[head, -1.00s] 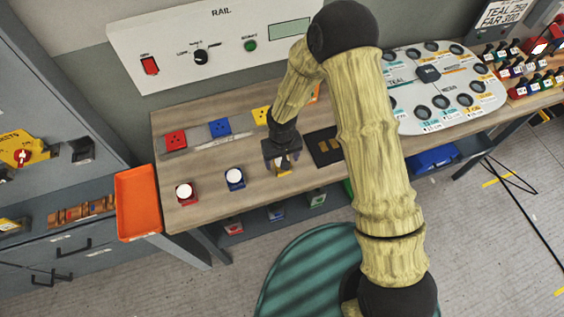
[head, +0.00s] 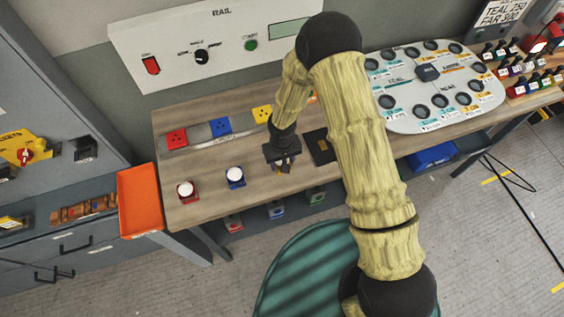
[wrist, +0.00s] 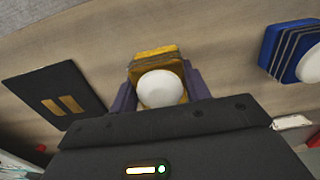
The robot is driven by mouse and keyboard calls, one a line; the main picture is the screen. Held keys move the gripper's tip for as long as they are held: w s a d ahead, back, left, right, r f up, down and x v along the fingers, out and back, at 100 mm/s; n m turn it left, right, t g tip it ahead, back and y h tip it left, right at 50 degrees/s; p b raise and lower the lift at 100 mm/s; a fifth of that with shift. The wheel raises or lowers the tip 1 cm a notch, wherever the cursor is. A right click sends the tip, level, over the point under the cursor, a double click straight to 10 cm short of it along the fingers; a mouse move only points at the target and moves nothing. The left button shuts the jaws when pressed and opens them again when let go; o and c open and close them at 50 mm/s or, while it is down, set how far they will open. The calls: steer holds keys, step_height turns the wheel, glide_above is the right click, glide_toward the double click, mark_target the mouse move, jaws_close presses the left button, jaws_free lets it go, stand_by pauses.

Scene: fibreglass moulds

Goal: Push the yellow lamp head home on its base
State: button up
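The yellow lamp head (wrist: 155,62), a yellow block with a white dome, sits between my gripper's two fingers (wrist: 160,90) in the wrist view. The fingers lie close along both sides; I cannot tell whether they press on it. In the head view my gripper (head: 284,166) points down at the front part of the bench, right of the blue lamp head (head: 235,178), and largely hides the yellow one. The yellow base (head: 262,114), a square with dark holes, is on the strip at the back of the bench. It is up and left of my gripper, with no lamp head on it.
Red (head: 177,139) and blue (head: 220,126) bases are left of the yellow base. A red lamp head (head: 187,191) stands at the front left. A dark plate (head: 319,147) lies right of my gripper. An orange tray (head: 140,200) is left, and the RAIL panel (head: 225,40) rises behind.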

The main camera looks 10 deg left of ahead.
steer(key=c, duration=0.3)
steer(key=shift+r, duration=0.1)
step_height(320, 180, up, 10)
steer(key=b, duration=0.2)
steer(key=shift+b, duration=0.35)
stand_by(0.5)
